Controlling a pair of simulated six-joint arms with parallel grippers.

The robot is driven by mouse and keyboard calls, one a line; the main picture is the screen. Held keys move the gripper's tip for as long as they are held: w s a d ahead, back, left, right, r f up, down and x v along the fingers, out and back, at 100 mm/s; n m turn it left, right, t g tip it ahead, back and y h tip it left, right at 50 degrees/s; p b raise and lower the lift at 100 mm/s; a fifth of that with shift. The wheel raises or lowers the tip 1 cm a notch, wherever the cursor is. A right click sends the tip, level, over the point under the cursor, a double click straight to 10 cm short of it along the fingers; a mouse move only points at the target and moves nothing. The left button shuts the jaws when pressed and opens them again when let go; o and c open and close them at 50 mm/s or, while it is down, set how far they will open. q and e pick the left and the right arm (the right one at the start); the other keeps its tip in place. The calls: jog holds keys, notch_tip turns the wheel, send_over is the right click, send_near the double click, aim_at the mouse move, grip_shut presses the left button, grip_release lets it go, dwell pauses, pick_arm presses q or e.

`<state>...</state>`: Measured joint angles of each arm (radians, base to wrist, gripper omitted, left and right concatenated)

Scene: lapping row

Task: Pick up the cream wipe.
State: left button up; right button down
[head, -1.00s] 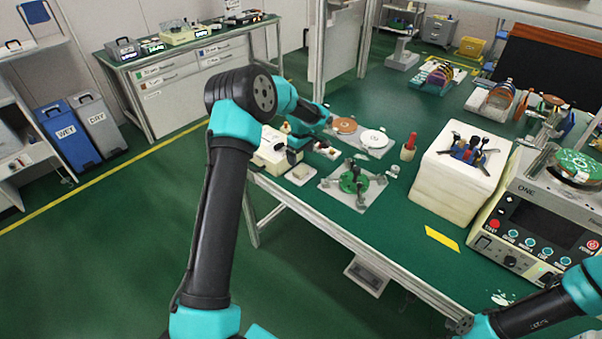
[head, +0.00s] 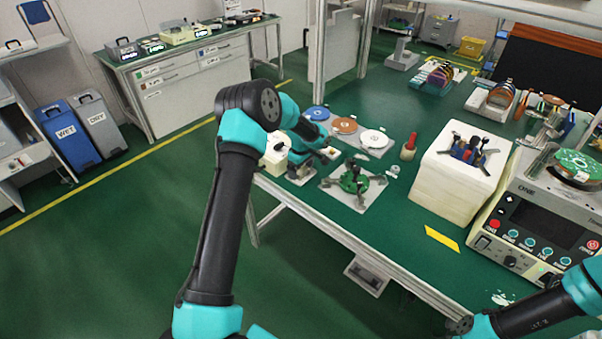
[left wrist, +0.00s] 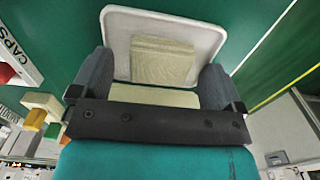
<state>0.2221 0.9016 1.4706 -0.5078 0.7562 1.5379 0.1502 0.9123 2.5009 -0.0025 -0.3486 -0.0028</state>
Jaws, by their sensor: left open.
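In the left wrist view a cream wipe (left wrist: 163,60), a folded textured square, lies in a shallow white tray (left wrist: 160,14). A second pale strip (left wrist: 155,96) shows nearer the palm; I cannot tell whether it is part of the same wipe. My left gripper (left wrist: 156,82) is open, its two dark fingers wide apart on either side of the tray's near part. I see no contact with the wipe. In the head view my left gripper (head: 301,166) is at the table's near left edge and covers the wipe.
To the right of my left gripper stand a green fixture (head: 353,181) on a grey plate, a red-handled tool (head: 409,147) and a large cream block (head: 453,190). Coloured discs, one of them white (head: 373,139), lie behind. A box lettered CAPS (left wrist: 18,48) is beside the tray.

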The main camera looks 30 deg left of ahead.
pick_arm(q)
jog(key=shift+f, duration=0.2)
jog(key=shift+c, duration=0.4)
jog(key=c, duration=0.9)
